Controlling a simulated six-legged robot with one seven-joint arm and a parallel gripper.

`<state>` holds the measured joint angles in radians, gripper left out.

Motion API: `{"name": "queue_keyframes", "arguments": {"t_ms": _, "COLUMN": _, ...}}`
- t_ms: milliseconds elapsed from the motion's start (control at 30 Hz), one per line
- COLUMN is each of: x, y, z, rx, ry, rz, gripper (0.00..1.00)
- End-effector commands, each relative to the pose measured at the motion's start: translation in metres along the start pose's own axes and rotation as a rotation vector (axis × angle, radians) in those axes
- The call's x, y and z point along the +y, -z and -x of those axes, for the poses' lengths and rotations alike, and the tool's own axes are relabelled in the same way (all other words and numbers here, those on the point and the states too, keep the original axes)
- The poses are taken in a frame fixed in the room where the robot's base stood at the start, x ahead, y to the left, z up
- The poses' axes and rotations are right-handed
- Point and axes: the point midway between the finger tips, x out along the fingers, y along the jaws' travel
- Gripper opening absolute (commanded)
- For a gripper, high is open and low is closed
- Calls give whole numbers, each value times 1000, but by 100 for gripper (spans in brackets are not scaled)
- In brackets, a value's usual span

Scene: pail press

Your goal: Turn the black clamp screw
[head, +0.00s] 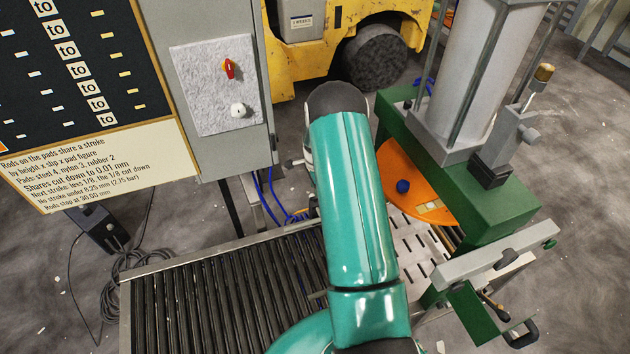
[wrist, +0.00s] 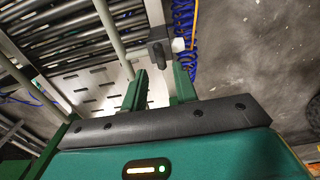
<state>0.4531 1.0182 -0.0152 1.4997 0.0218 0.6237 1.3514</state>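My gripper (wrist: 160,72) is in the wrist view, its two green fingers apart with nothing visible between them. Just beyond the fingertips is a dark square block (wrist: 158,52) on a grey rod, with a pale knob at its right side. I cannot tell whether the black clamp screw is part of this block, or whether the fingers touch it. In the head view my teal arm hides the gripper. The green press (head: 490,215) stands at the right, with a small black knob (head: 408,104) near its back corner. I cannot identify the clamp screw with certainty there.
An orange disc (head: 405,170) with a blue knob lies under the press. A roller conveyor (head: 220,305) runs in front. A grey cabinet (head: 208,20) and a sign board (head: 90,165) stand at left, a yellow vehicle (head: 315,60) behind. Blue coiled hose (wrist: 184,25) hangs near the fingers.

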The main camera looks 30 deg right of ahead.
Motion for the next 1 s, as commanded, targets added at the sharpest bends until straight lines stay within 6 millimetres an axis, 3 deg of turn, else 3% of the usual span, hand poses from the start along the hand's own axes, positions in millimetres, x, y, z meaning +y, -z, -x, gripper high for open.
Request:
{"name": "queue_keyframes", "arguments": {"t_ms": 300, "x": -1, "y": 0, "z": -41, "rx": 0, "ry": -1, "rz": 4, "gripper": 29}}
{"name": "queue_keyframes", "arguments": {"t_ms": 533, "x": -2, "y": 1, "z": -54, "rx": 0, "ry": -1, "rz": 5, "gripper": 29}}
{"name": "queue_keyframes", "arguments": {"t_ms": 667, "x": -2, "y": 1, "z": -52, "rx": 0, "ry": 0, "rz": 5, "gripper": 4}}
{"name": "queue_keyframes", "arguments": {"t_ms": 833, "x": -2, "y": 1, "z": -52, "rx": 0, "ry": 0, "rz": 33, "gripper": 2}}
{"name": "queue_keyframes", "arguments": {"t_ms": 1000, "x": -2, "y": 0, "z": -52, "rx": -1, "ry": 0, "rz": 286, "gripper": 2}}
